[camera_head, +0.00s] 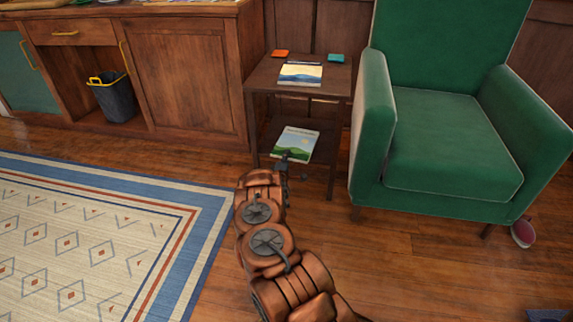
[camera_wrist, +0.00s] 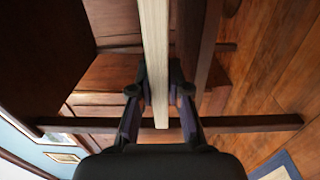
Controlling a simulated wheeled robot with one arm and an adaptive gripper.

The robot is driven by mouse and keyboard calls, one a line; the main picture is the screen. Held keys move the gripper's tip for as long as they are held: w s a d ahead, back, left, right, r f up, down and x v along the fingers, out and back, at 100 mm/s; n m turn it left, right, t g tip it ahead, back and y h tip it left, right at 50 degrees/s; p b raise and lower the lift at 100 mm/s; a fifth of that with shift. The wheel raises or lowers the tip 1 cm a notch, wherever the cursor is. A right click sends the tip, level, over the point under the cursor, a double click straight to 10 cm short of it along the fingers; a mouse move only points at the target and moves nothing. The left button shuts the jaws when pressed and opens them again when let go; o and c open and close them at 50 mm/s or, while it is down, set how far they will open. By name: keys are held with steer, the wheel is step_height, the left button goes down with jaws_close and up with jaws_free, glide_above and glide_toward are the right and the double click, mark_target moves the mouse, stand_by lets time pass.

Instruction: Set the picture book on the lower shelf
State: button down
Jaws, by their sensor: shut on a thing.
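The picture book (camera_head: 296,141), with a landscape of green hills and pale sky on its cover, shows in the opening of a small dark side table (camera_head: 262,77), over its lower shelf (camera_head: 269,129). My gripper (camera_head: 288,168) is shut on the near edge of this book. In the wrist view, my two fingers (camera_wrist: 160,92) pinch the picture book (camera_wrist: 154,55), seen edge-on as a pale page block. I cannot tell whether the book touches the shelf.
On the table top lie another book (camera_head: 300,74), a small orange item (camera_head: 280,53) and a teal one (camera_head: 336,58). A green armchair (camera_head: 450,150) stands close at right, a wooden cabinet (camera_head: 185,75) at left. A patterned rug (camera_head: 100,230) lies on the floor.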

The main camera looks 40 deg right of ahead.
steer(key=shift+w+d, duration=0.15)
steer(key=shift+f+b, duration=1.1)
steer(key=shift+f, duration=0.6)
steer(key=shift+f, duration=0.1)
steer(key=c, duration=1.1)
jaws_free()
steer(key=shift+c, duration=0.2)
steer(key=shift+f, duration=0.1)
